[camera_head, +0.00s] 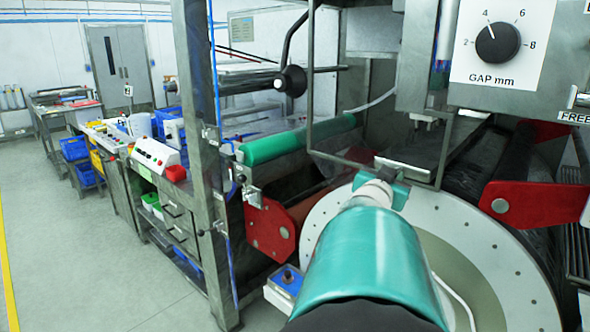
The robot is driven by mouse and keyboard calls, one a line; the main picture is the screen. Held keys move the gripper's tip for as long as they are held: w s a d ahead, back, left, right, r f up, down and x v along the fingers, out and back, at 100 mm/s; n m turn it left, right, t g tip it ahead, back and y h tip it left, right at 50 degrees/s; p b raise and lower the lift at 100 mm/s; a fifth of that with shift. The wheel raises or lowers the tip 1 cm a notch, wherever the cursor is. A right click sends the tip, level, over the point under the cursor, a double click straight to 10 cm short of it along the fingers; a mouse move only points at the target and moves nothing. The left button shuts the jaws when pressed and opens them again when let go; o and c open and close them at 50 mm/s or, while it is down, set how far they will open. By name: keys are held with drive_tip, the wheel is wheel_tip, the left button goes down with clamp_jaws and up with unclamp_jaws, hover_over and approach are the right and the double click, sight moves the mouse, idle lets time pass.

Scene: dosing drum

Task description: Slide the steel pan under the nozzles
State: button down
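My teal arm reaches forward from the bottom of the view toward the machine. Its far end, where my gripper (394,190) is, shows only as a small teal part beside a pale joint. The fingers are hidden, so I cannot see whether they hold anything. A flat bright metal edge (405,168) lies just beyond the arm's end; I cannot tell whether it belongs to the steel pan. I cannot make out the nozzles.
A large pale disc (480,235) stands behind my arm. Red brackets (535,193) and (270,228) flank the machine. A gap dial (497,43) is at upper right. A steel post (200,150) and benches stand left. The grey floor at far left is clear.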

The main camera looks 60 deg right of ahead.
drive_tip(key=shift+s, duration=0.3)
drive_tip(key=c, duration=1.1)
unclamp_jaws()
drive_tip(key=shift+s, duration=0.15)
drive_tip(key=shift+w, duration=0.25)
drive_tip(key=shift+a, duration=0.1)
